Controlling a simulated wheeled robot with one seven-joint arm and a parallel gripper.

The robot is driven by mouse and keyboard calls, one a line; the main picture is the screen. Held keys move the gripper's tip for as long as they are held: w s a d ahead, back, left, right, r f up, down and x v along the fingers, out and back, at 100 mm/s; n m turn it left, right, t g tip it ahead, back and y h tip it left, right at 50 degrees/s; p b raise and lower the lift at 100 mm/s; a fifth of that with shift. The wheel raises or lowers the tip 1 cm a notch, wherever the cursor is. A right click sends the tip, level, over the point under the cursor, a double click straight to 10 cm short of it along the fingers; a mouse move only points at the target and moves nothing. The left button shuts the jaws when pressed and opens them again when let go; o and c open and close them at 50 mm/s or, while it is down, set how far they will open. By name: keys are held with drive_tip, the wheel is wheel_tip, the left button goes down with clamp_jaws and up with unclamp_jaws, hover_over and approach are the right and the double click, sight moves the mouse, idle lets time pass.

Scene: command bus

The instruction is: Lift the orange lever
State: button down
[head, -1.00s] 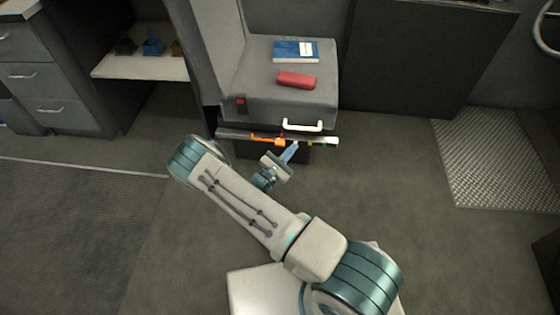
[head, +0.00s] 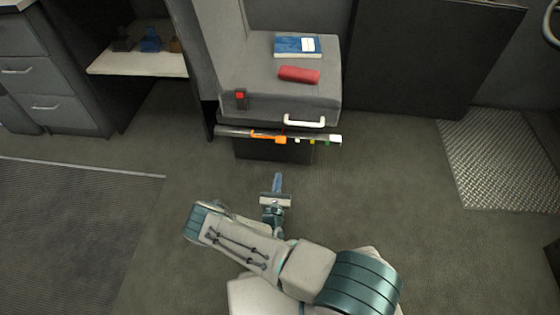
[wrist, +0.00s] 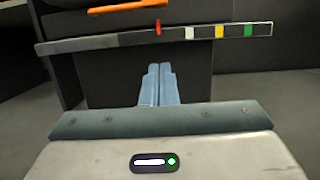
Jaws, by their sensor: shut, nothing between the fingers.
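The orange lever (head: 268,137) lies along the left part of a dark bar under the front edge of the grey seat. It also shows at the top of the wrist view (wrist: 128,6), its left end tilted slightly down. My gripper (head: 278,176) is in front of the seat base, apart from the lever and nearer to me. In the wrist view its two blue fingers (wrist: 160,70) are together with nothing between them, below the bar. Nothing hides the lever in the head view.
The bar (wrist: 100,42) carries a red pointer (wrist: 158,27) and white, yellow and green marks. A white handle (head: 304,121) is on the seat front (head: 265,105). A blue book (head: 291,46) and a red roll (head: 299,74) lie on the seat. The floor in front is clear.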

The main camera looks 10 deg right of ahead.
drive_tip(key=w+d+r+b, duration=0.3)
drive_tip(key=w+r, duration=0.3)
drive_tip(key=w, duration=0.2)
drive_tip(key=shift+w+r+b, duration=0.2)
drive_tip(key=shift+w+b, duration=0.2)
drive_tip(key=shift+b, duration=0.35)
drive_tip(key=shift+a+r, duration=0.1)
drive_tip(key=shift+a, duration=0.05)
